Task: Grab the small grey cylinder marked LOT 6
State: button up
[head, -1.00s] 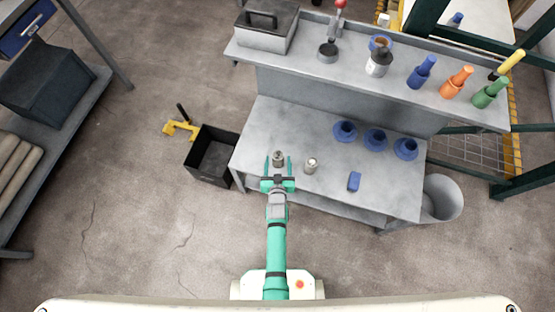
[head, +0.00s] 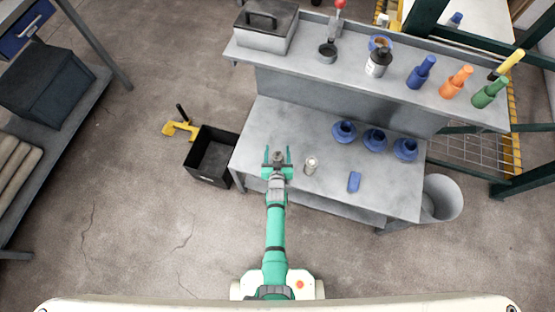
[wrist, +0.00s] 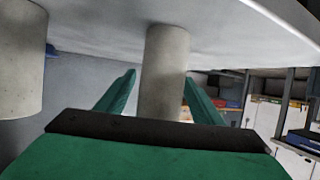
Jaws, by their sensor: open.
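A small grey cylinder (head: 278,157) stands on the grey workbench (head: 290,125), near its left end. My gripper (head: 277,149) is open, with one green finger on each side of this cylinder. In the wrist view the same cylinder (wrist: 165,62) shows between the fingers, and gaps are visible beside it. A second small grey cylinder (head: 311,165) stands just to the right, outside the fingers. It shows at the left edge of the wrist view (wrist: 20,62). I cannot read a LOT mark on either cylinder.
A blue block (head: 354,181) and several blue flanged parts (head: 375,139) are on the bench to the right. A raised shelf (head: 345,70) with bottles and a grey case runs behind. A black bin (head: 209,157) stands on the floor at left.

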jog(key=c, duration=1.3)
jog(key=shift+c, duration=1)
jog(key=shift+r, duration=0.15)
